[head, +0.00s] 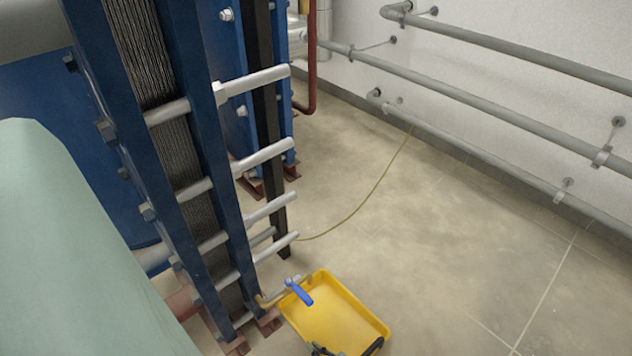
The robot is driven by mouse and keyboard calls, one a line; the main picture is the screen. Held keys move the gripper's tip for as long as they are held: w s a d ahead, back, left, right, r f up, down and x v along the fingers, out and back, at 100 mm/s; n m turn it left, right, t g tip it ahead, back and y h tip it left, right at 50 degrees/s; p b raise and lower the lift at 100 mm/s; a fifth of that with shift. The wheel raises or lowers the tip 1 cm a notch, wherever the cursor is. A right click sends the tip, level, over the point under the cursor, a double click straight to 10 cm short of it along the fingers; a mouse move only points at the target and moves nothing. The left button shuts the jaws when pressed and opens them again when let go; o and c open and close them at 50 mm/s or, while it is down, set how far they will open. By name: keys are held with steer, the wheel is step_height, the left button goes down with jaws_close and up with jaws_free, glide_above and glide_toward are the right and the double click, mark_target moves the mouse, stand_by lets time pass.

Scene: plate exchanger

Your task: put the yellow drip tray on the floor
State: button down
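The yellow drip tray (345,325) is at the bottom centre of the head view, beside the foot of the blue plate exchanger. It looks empty inside. A valve with a blue lever (299,292) overlaps its left rim in the picture. Dark parts of what looks like my gripper (346,350) show at the tray's near rim, cut off by the picture's lower edge. I cannot tell whether the fingers are closed on the rim, or whether the tray rests on the floor (450,260) or is held above it.
The plate exchanger's blue frame (215,150) stands at the left, with several grey tie rods (262,155) sticking out to the right. A thin yellow-green hose or cable (365,200) lies on the floor. Grey pipes (480,105) run along the right wall. The floor right of the tray is clear.

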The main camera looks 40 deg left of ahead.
steer(key=c, duration=1.8)
jaws_free()
steer(key=shift+f, duration=0.1)
steer(key=shift+d+r, duration=0.1)
steer(key=shift+r, duration=0.15)
steer(key=p+v, duration=0.3)
steer(key=v, duration=0.8)
steer(key=shift+d, duration=0.35)
steer(key=shift+s+r, duration=0.1)
